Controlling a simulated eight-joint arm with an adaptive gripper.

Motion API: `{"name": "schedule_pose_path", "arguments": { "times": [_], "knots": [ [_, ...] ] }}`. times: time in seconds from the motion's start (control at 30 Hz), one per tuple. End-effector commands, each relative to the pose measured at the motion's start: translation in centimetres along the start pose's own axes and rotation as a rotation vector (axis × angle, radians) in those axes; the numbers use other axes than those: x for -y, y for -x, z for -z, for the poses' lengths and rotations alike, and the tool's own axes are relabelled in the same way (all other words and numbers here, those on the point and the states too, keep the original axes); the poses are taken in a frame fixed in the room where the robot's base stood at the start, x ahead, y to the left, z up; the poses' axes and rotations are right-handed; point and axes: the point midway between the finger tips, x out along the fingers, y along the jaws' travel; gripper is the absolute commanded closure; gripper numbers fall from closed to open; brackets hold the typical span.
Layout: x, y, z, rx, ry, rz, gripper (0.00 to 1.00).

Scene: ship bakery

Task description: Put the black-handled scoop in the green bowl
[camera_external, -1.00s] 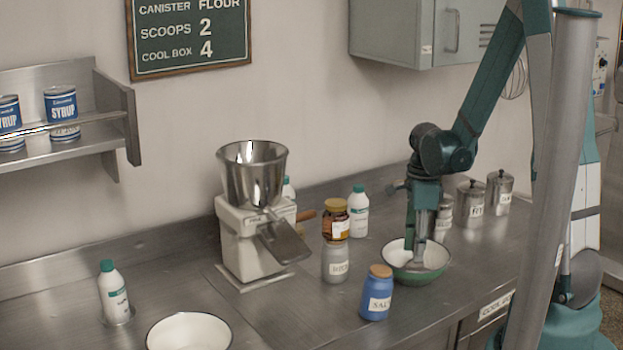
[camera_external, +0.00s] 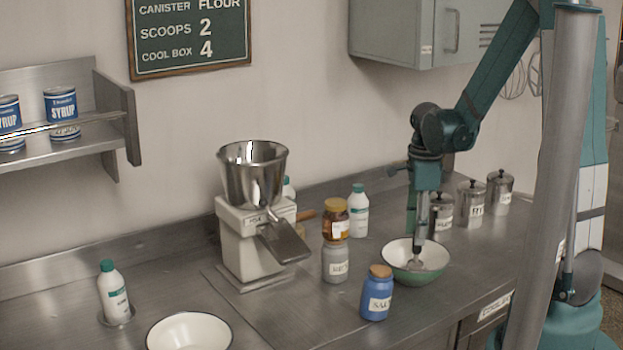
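The green bowl (camera_external: 436,274), white inside with a green outside, stands upright on the counter near its right front. A small grey metal piece (camera_external: 415,265), which looks like the head of the scoop, shows inside the bowl. No black handle can be made out apart from the gripper. My gripper (camera_external: 418,243) points straight down over the bowl, its tips close above the metal piece. The fingers are thin and seen from the side, so I cannot tell whether they are apart or touch the scoop.
A blue salt jar (camera_external: 376,296) stands just left of the bowl, with a grey jar (camera_external: 335,262) and an amber jar (camera_external: 336,222) behind it. Metal canisters (camera_external: 470,203) stand behind the bowl. A hopper machine (camera_external: 250,225) and a white bowl (camera_external: 190,332) are further left.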

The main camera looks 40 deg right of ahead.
Motion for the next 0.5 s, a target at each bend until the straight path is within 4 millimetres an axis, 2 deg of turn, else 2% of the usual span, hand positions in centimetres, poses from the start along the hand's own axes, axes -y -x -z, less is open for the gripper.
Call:
{"name": "schedule_pose_path", "arguments": {
  "times": [0.5],
  "knots": [
    [-0.1, 5.3, 0.0, 0.000, 0.000, 0.000, 0.70]
  ]
}}
